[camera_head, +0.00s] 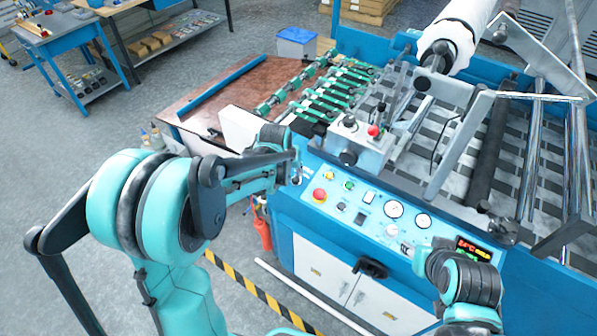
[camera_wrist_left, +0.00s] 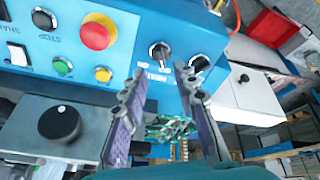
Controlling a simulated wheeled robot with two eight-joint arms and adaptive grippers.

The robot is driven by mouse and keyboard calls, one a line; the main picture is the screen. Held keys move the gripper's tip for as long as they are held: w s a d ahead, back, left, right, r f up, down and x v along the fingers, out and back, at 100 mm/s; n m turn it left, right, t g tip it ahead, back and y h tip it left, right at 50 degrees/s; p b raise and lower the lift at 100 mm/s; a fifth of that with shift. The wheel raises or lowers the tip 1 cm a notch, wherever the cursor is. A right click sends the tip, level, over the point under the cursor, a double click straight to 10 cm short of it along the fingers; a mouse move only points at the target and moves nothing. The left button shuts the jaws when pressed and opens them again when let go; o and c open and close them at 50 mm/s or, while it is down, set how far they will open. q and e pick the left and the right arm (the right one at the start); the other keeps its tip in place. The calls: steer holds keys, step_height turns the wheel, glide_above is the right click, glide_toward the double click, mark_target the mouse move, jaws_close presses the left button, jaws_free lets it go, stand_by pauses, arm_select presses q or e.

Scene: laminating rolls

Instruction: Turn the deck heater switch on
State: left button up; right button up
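The blue control panel (camera_head: 345,205) runs along the machine's front edge. My left gripper (camera_head: 294,160) is over the panel's left end in the head view. The left wrist view shows its two fingers (camera_wrist_left: 160,84) open and apart, with nothing between them. A second dark switch (camera_wrist_left: 200,64) is partly hidden by the right-hand finger. The labels are too blurred to tell which switch is the deck heater's. My right arm shows at the lower right, but its fingers do not.
A red emergency stop (camera_wrist_left: 97,32) and green (camera_wrist_left: 63,66) and yellow (camera_wrist_left: 103,74) buttons are close by on the panel. A grey block with a black knob (camera_wrist_left: 58,122) stands near the left-hand finger. Gauges (camera_head: 394,209) and a lit display (camera_head: 473,247) are further right.

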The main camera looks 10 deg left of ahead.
mark_target(295, 177)
arm_select(q)
steer(key=b+x, duration=0.1)
steer(key=x, duration=0.5)
steer(key=shift+w+f, duration=0.1)
steer(key=shift+f, duration=0.05)
jaws_close()
